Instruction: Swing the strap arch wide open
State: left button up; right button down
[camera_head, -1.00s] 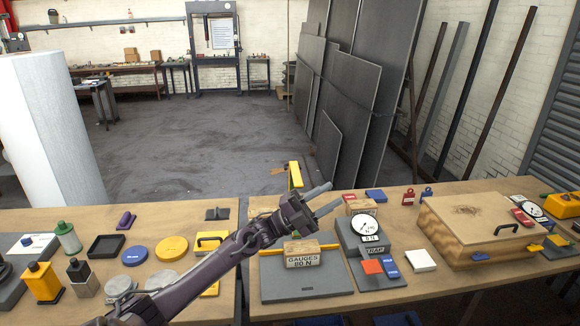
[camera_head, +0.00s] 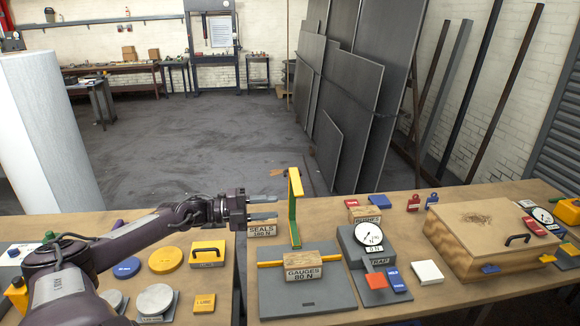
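A tall, narrow upright piece (camera_head: 294,210), yellow on top and green on its side, stands at the back of a grey plate (camera_head: 300,301); I take it for the strap arch. A yellow bar (camera_head: 325,253) crosses the plate, with a wooden block (camera_head: 313,266) marked GAUGES 80 N in front. My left gripper (camera_head: 263,221) is just left of the upright, pointing right. Its two fingers are apart with nothing visible between them. A visible gap separates the fingertips from the upright. My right gripper is out of view.
A wooden block (camera_head: 262,232) marked SEALS is behind my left fingers. A dial gauge (camera_head: 367,234) and a large wooden box (camera_head: 485,238) stand to the right. Yellow and blue discs and a handled yellow block (camera_head: 207,256) are on the left table.

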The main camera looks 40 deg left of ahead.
aim_at(295, 174)
jog(key=i+j, duration=0.3)
jog(key=j, duration=0.15)
jog(key=i+j, duration=0.25)
jog(key=j, duration=0.2)
jog(key=i+j, duration=0.3)
jog(key=j, duration=0.15)
